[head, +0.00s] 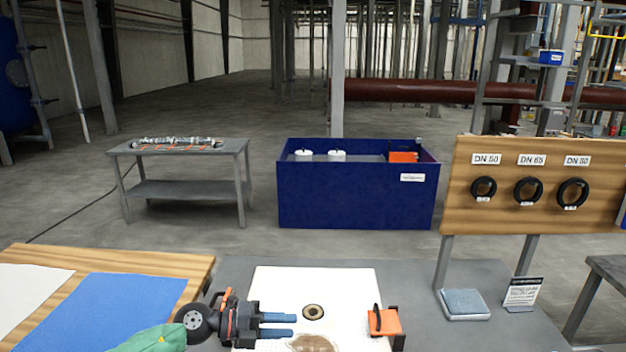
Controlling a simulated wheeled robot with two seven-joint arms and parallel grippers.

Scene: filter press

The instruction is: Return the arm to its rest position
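My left gripper (292,325) reaches in from the lower left over the white plate (345,280). Its two blue-grey fingers point right and are parallel, with a narrow gap between them and nothing visible in the gap. The plate has a dark-ringed hole (313,312) just right of the fingers and a brown stain (312,343) near the bottom edge. An orange block with a black handle (384,322) is at the plate's right edge. My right gripper is not in view.
A wooden board with a blue sheet (130,312) lies left of the arm. A grey-blue pad (464,303) and a small sign (523,291) are to the right. A board with black rings (528,190) stands behind them. A blue tub (355,200) and a grey table (180,153) stand farther back.

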